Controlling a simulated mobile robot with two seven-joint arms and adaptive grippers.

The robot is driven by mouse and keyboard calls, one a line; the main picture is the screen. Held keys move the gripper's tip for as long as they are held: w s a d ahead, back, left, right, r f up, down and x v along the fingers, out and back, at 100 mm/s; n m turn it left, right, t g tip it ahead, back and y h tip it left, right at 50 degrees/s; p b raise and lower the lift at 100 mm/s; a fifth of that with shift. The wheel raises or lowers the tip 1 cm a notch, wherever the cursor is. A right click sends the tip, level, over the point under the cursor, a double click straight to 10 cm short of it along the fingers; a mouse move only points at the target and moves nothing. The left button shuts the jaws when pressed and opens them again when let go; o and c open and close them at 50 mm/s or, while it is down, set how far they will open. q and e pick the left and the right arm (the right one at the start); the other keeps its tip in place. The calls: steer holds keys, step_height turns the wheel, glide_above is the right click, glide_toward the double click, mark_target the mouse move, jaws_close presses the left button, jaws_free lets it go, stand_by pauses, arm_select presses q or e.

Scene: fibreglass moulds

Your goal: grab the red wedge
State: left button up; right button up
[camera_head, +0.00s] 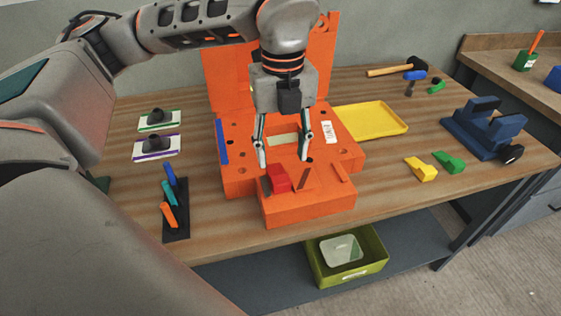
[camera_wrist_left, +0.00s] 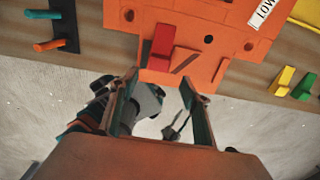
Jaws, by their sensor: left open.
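The red wedge (camera_head: 278,178) sits on the front step of the orange mould (camera_head: 310,209), left of its middle. In the left wrist view the red wedge (camera_wrist_left: 162,40) lies ahead of the fingers, a little left of the gap's middle line. My left gripper (camera_head: 284,162) points down above the mould, just behind and above the wedge in the head view. Its fingers are spread and empty; in the left wrist view the left gripper (camera_wrist_left: 163,85) shows the same gap. The wedge is not between the fingertips. My right gripper is not seen for certain.
A yellow wedge (camera_head: 421,169) and a green wedge (camera_head: 449,162) lie at the right. A yellow tray (camera_head: 370,121) is behind them, and a blue vise (camera_head: 483,130) stands far right. A dark rack (camera_head: 176,222) with coloured handles is at left. A green bin (camera_head: 377,265) sits below.

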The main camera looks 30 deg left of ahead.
mark_target(280, 176)
arm_select(q)
steer(key=shift+w+a, duration=0.2)
steer(key=shift+w, duration=0.05)
step_height(280, 176, down, 2)
steer(key=shift+s+f, duration=0.1)
steer(key=shift+s, duration=0.05)
steer(key=shift+a+f, duration=0.15)
steer(key=shift+f, duration=1.25)
steer(key=shift+a+f, duration=0.1)
steer(key=shift+f, duration=1.25)
steer(key=c, duration=1.2)
